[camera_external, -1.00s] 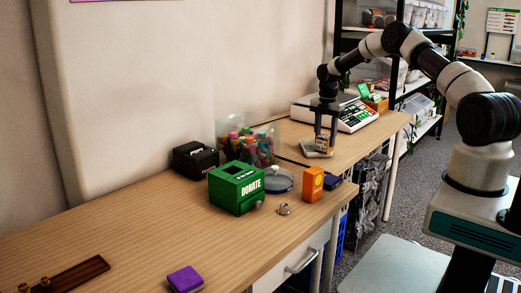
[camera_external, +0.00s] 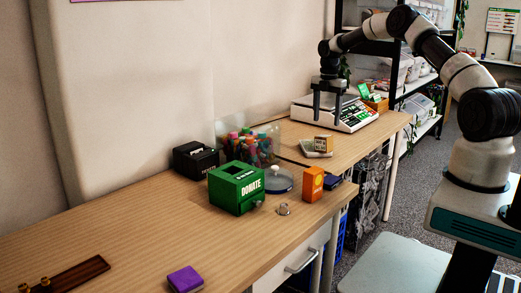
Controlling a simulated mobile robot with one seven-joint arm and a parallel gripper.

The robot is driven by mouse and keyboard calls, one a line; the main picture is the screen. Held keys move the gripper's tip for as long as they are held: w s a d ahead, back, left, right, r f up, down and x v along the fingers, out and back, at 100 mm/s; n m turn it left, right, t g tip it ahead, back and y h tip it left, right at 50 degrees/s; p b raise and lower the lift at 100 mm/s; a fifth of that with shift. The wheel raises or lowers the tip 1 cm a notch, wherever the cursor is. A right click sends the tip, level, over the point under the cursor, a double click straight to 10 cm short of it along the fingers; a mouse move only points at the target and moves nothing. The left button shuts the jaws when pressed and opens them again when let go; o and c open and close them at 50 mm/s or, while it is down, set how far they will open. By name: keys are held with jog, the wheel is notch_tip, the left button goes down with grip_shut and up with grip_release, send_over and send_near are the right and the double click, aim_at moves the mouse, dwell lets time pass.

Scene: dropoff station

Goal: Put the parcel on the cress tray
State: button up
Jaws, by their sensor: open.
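A small tan parcel with a pale label (camera_external: 323,142) stands on the far half of a flat grey-green tray (camera_external: 313,153), which I take to be the cress tray, on the back part of the desk. The tray's near edge shows in front of the parcel; its far side is hidden. My gripper (camera_external: 327,118) is open and empty, pointing down above the parcel, with a clear gap between its fingertips and the parcel's top.
A white scale (camera_external: 352,115) stands behind the gripper. A clear bin of coloured bottles (camera_external: 247,147), a green donation box (camera_external: 237,187), an orange box (camera_external: 313,184) and a dark blue item (camera_external: 333,182) stand nearer.

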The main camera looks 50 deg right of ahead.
jog(key=shift+r, duration=1.85)
